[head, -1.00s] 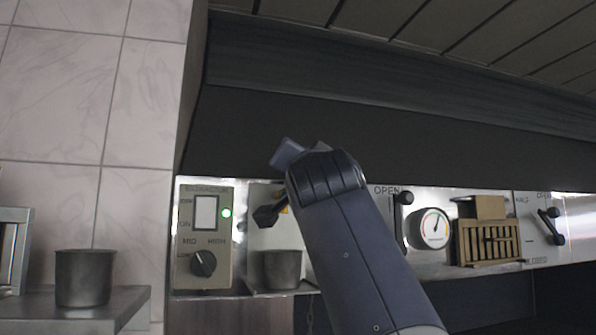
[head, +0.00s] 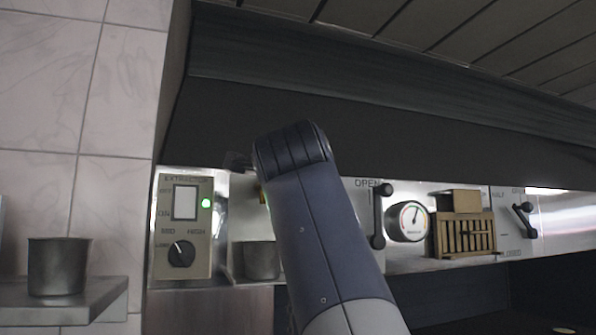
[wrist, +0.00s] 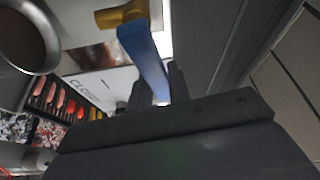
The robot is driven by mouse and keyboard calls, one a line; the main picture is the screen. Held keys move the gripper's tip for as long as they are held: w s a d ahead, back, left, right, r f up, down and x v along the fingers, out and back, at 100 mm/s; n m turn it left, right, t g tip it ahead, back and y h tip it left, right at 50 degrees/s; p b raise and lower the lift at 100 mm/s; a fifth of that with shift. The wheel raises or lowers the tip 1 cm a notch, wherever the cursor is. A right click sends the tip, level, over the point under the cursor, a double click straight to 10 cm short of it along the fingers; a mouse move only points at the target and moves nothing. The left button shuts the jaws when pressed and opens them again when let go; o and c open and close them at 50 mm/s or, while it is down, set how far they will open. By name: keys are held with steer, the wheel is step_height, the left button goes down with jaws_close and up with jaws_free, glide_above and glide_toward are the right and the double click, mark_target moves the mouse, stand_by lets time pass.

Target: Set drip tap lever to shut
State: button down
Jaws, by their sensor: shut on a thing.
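The drip tap lever (wrist: 143,58) is a blue bar in the wrist view, running from a yellow tap body (wrist: 125,14) down to my gripper. My gripper (wrist: 157,88) has its two dark fingers shut on the lever's free end, one on each side. In the head view my arm covers most of the tap, and only a small yellow patch (head: 262,196) shows beside it. The fingers and the lever cannot be made out clearly there. A metal cup (head: 258,262) stands below the tap; a round metal rim (wrist: 52,40) also shows in the wrist view.
An extractor panel (head: 184,225) with a knob and green light is left of the tap. To the right are a black lever (head: 379,215) under "OPEN", a gauge (head: 408,220), a slatted wooden box (head: 465,236) and another black lever (head: 524,220). Another cup (head: 58,266) stands on the left shelf.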

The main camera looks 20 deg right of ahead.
steer(key=shift+f+m+g, duration=0.4)
steer(key=shift+f+m, duration=0.1)
steer(key=shift+m, duration=0.3)
steer(key=c, duration=1.3)
jaws_free()
steer(key=b+v, duration=0.2)
steer(key=v, duration=0.8)
steer(key=shift+s+a, duration=0.1)
steer(key=shift+s, duration=0.3)
steer(key=shift+w, duration=0.15)
steer(key=p+x, duration=0.2)
steer(key=x, duration=0.8)
steer(key=shift+w, duration=0.3)
